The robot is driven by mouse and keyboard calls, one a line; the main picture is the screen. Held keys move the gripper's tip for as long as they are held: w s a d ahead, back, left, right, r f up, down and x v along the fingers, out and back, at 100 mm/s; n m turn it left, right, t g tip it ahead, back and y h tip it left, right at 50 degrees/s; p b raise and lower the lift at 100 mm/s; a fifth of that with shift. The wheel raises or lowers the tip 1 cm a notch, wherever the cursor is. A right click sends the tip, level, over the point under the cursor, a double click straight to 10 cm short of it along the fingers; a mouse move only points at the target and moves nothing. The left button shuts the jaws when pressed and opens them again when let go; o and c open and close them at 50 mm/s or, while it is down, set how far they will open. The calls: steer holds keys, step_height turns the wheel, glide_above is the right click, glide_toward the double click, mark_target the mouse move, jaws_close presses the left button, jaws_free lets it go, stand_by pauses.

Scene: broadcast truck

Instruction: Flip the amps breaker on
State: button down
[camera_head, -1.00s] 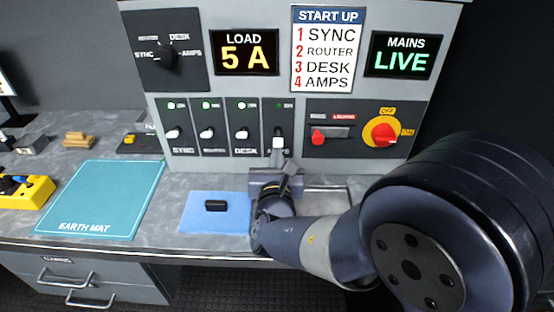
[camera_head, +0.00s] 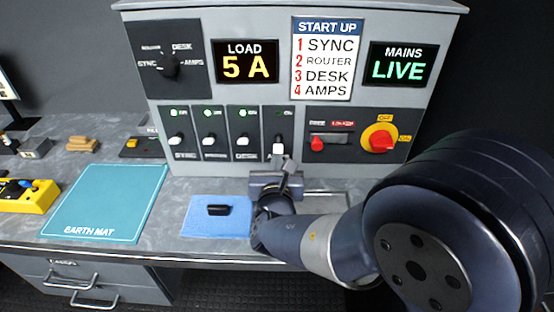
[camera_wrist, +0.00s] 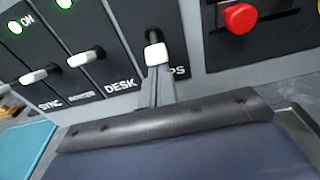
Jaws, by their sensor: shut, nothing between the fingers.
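The amps breaker (camera_head: 278,150) is the rightmost of the row on the grey panel. Its white-tipped lever sits lower than the other levers, and its indicator is dim. My gripper (camera_head: 287,166) is shut and empty, just below this lever, and partly covers the AMPS label. In the wrist view the fingertips (camera_wrist: 156,88) point up at the lever's white tip (camera_wrist: 156,54) from directly beneath. They look very close; I cannot tell whether they touch.
The sync (camera_head: 174,141), router (camera_head: 208,140) and desk (camera_head: 242,140) breakers have bright green lights. A red rotary switch (camera_head: 381,140) is to the right. A black object (camera_head: 218,210) lies on a blue cloth (camera_head: 200,228) below.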

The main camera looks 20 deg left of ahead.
mark_target(277, 146)
steer(key=shift+r+g+p, duration=0.3)
steer(key=shift+p, duration=0.25)
steer(key=r+g+p, duration=0.1)
steer(key=p, duration=0.1)
steer(key=r+g+p, duration=0.1)
steer(key=p, duration=0.2)
steer(key=shift+s+h+p, duration=0.2)
steer(key=shift+h+p, duration=0.1)
steer(key=r+g+p, duration=0.1)
steer(key=p, duration=0.3)
steer(key=shift+g+p, duration=0.3)
steer(key=shift+g, duration=0.1)
steer(key=shift+f+b, duration=0.55)
steer(key=shift+b, duration=0.05)
steer(key=shift+h, duration=0.3)
steer(key=shift+r, duration=0.1)
steer(key=shift+r+p, duration=0.6)
steer(key=shift+r, duration=0.1)
